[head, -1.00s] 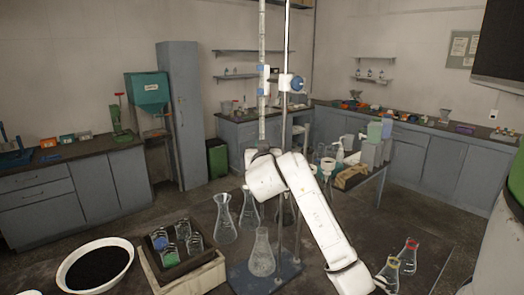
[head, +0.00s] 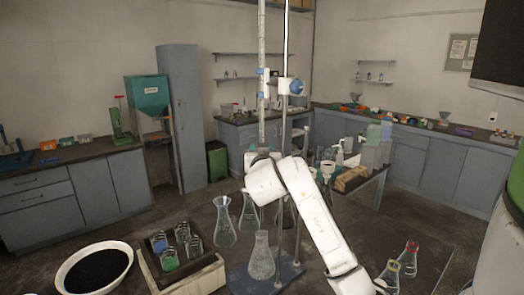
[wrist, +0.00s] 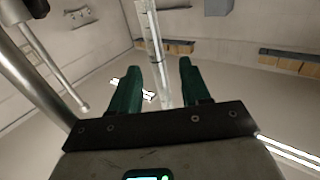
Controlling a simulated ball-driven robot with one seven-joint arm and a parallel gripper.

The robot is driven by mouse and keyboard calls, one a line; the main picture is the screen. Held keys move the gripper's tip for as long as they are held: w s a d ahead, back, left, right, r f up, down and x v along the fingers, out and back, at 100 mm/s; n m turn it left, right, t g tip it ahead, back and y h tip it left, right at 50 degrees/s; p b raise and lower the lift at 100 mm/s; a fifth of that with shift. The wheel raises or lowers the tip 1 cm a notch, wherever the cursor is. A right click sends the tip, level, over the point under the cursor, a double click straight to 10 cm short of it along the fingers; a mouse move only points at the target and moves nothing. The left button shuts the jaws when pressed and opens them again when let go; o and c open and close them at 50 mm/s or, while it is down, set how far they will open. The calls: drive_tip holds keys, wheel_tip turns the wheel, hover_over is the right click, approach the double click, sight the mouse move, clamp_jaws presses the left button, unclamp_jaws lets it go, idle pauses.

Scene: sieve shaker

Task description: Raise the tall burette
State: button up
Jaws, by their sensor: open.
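The tall burette (head: 262,50) is a clear, graduated glass tube standing upright, running out of the top of the head view. A blue-and-white clamp (head: 291,86) holds it beside a metal stand rod (head: 286,45) on a blue base (head: 238,277). My gripper (wrist: 159,66) is open, with two green fingers in the wrist view. There the burette (wrist: 151,35) passes between the fingers, with a gap visible on each side. In the head view my white arm reaches up to the burette's lower part, and its wrist hides the tube's bottom end.
Several glass flasks (head: 262,257) stand close around the stand. A wooden box of small jars (head: 205,274) and a white bowl of dark material (head: 129,262) are at the left. Two flasks with coloured necks (head: 409,260) stand at the right.

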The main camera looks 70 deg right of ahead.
drive_tip(key=s+a+r, duration=0.4)
drive_tip(key=a+r, duration=0.3)
drive_tip(key=a, duration=0.2)
drive_tip(key=shift+s+a, duration=0.15)
drive_tip(key=shift+a, duration=0.15)
idle(0.4)
idle(0.5)
